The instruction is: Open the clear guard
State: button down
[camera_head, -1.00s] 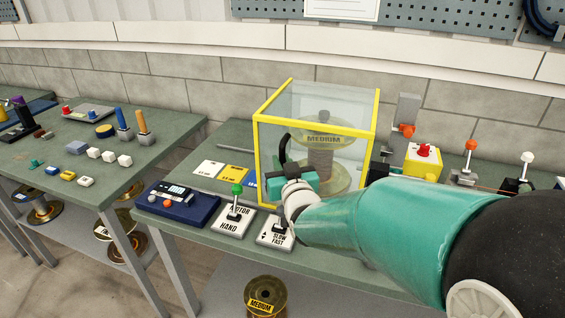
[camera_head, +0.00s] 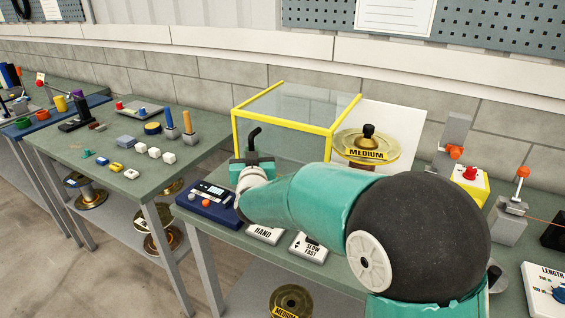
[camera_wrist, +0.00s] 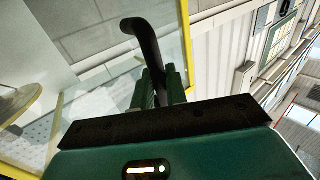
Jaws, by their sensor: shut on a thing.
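The clear guard (camera_head: 290,105) is a transparent box with yellow edges on the bench. In the head view it stands to the left of the spool marked MEDIUM (camera_head: 368,148), which is uncovered. A white panel stands behind the spool. My gripper (camera_head: 252,160) is at the guard's front left and is shut on the black handle (camera_head: 254,138). In the wrist view, the curved black handle (camera_wrist: 145,42) rises from between the fingers of my gripper (camera_wrist: 160,88). The clear pane and yellow edge (camera_wrist: 188,50) lie behind it. My arm hides the guard's lower front.
A blue control box (camera_head: 207,203) sits just below my gripper. Lever plates, one marked SLOW FAST (camera_head: 312,247), lie along the bench front. A yellow box with a red button (camera_head: 470,185) stands right of the spool. A second bench (camera_head: 120,125) is at the left.

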jog(key=w+a, duration=0.3)
jog(key=a, duration=0.4)
jog(key=shift+w, duration=0.25)
jog(key=shift+a+f, duration=0.1)
jog(key=c, duration=1.5)
grip_release()
jog(key=shift+w, duration=0.1)
jog(key=shift+a, duration=0.1)
jog(key=v, duration=1.4)
jog(key=shift+a, duration=0.15)
